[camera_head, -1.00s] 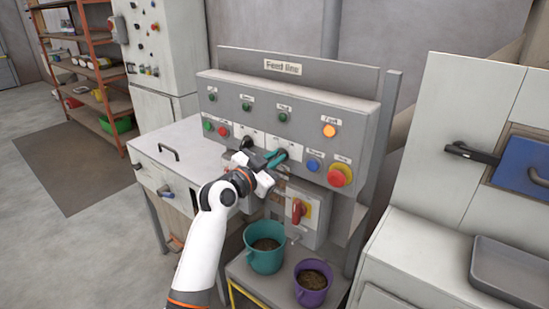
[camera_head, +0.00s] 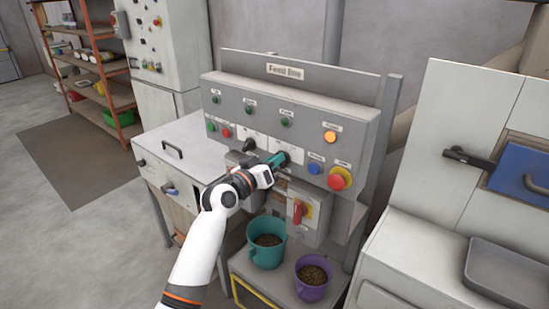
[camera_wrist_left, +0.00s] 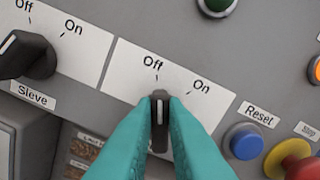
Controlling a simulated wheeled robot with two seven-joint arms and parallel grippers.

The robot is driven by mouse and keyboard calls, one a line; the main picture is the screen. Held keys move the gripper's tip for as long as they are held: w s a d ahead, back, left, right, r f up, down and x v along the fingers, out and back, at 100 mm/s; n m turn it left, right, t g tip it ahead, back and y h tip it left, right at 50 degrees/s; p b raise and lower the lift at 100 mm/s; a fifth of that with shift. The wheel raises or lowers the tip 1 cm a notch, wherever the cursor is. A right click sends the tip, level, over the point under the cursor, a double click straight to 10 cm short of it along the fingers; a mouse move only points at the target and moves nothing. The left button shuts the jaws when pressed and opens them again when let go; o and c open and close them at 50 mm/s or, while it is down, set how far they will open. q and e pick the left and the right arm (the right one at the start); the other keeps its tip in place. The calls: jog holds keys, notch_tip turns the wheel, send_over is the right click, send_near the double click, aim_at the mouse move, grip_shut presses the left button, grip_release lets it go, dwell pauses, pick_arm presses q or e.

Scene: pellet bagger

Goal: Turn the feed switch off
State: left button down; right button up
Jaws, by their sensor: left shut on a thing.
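The feed line panel (camera_head: 285,98) carries two black rotary switches. My left gripper (camera_head: 279,159) has teal fingers and is at the right-hand switch. In the left wrist view, the gripper (camera_wrist_left: 160,112) is shut on this switch's black knob (camera_wrist_left: 160,100), one finger on each side. The knob's white line points straight up in that view, close to the Off mark (camera_wrist_left: 152,63) and left of the On mark (camera_wrist_left: 201,87). The fingers hide the switch's name plate. The other switch, labelled Sieve (camera_wrist_left: 34,58), stands to the left and is untouched. My right gripper is not in view.
Right of the gripped switch are a blue Reset button (camera_wrist_left: 243,142) and a red stop button (camera_head: 339,179). Below are a red-handled switch (camera_head: 298,212), a teal bucket (camera_head: 264,256) and a purple bucket (camera_head: 310,292). A lit orange lamp (camera_head: 330,137) is above.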

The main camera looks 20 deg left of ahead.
pick_arm(q)
jog(key=shift+n, duration=0.6)
jog(key=c, duration=1.5)
grip_release()
jog(key=shift+o, duration=0.2)
jog(key=b+v, duration=0.2)
jog(key=v, duration=1)
